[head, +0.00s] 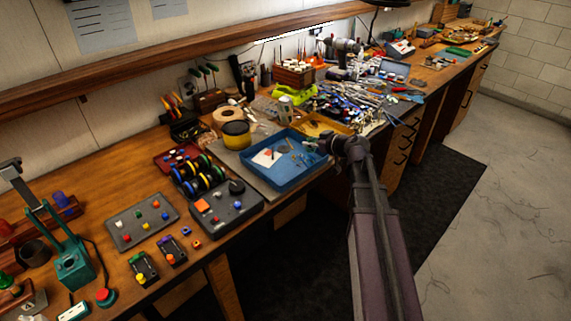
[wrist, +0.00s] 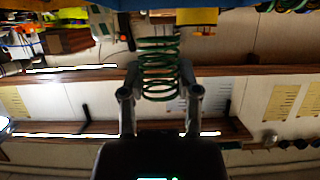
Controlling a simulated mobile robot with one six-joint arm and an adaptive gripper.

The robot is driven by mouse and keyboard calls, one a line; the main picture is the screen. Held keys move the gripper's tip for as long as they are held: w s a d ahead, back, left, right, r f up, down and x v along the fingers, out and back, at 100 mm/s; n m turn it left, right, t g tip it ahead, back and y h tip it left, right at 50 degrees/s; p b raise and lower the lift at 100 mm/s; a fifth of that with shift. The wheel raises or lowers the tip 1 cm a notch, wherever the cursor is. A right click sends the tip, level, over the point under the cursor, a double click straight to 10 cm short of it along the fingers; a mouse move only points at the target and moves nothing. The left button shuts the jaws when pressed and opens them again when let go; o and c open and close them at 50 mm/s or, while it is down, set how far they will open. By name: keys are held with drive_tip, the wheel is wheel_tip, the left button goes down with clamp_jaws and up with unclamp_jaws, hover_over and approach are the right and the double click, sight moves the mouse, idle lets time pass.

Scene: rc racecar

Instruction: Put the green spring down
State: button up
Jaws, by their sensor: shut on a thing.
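The green spring (wrist: 158,70) stands between the two fingers of my gripper (wrist: 160,78) in the wrist view. My gripper is shut on it, with one finger at each side of the coils. In the head view my gripper (head: 322,146) is at the right edge of the blue tray (head: 290,187), low over the workbench. The spring is too small there to make out clearly. The wrist view looks upside down, with the bench along its top edge.
The blue tray holds a white sheet and small parts. A yellow tin (head: 236,134) and a dark control box (head: 222,211) stand to its left. Many tools lie heaped (head: 355,103) behind and to the right. Bare wood (head: 135,185) shows at the bench's left.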

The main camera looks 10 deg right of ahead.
drive_tip(key=s+a+n+g+y, duration=0.1)
drive_tip(key=s, duration=0.2)
drive_tip(key=s+a+f+n+g+y+b, duration=0.1)
drive_tip(key=s+n, duration=0.1)
drive_tip(key=s, duration=0.2)
drive_tip(key=s+a+f+n+g+y+b, duration=0.1)
drive_tip(key=s, duration=0.3)
drive_tip(key=shift+a+f+n+g+y, duration=0.25)
drive_tip(key=shift+a+n+g+y, duration=0.05)
drive_tip(key=shift+a+g, duration=0.1)
drive_tip(key=shift+w, duration=0.1)
drive_tip(key=b, duration=0.1)
hover_over(300, 159)
drive_tip(key=s, duration=0.1)
drive_tip(key=shift+f, duration=0.7)
drive_tip(key=shift+w, duration=0.45)
drive_tip(key=shift+w+f+b, duration=0.2)
drive_tip(key=shift+w+b, duration=0.1)
drive_tip(key=shift+b, duration=0.15)
drive_tip(key=shift+s+f+b, duration=0.15)
drive_tip(key=shift+f+b, duration=1.45)
drive_tip(key=shift+f, duration=0.1)
